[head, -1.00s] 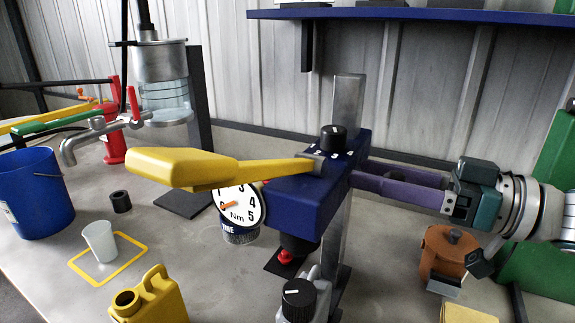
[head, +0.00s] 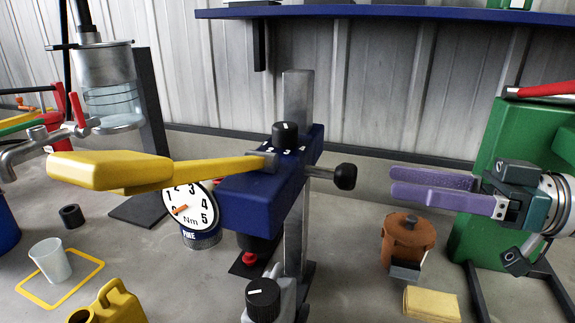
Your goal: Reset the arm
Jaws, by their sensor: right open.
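The disperser column is a grey upright post (head: 297,110) with a dark blue head (head: 258,195) on it. A yellow arm (head: 130,170) sticks out to the left from the head, over the round Nm dial (head: 188,205). A black-knobbed handle (head: 344,176) sticks out from the head's right side. My right gripper (head: 393,182), with purple fingers, is open and empty to the right of this knob, apart from it. My left gripper is not in view.
A brown lidded pot (head: 408,236) and a yellow cloth-like block (head: 431,303) sit below my right gripper. A green object (head: 490,185) stands behind it. A white cup (head: 50,260) and a yellow can (head: 115,305) are at left. A blue shelf (head: 390,14) runs above.

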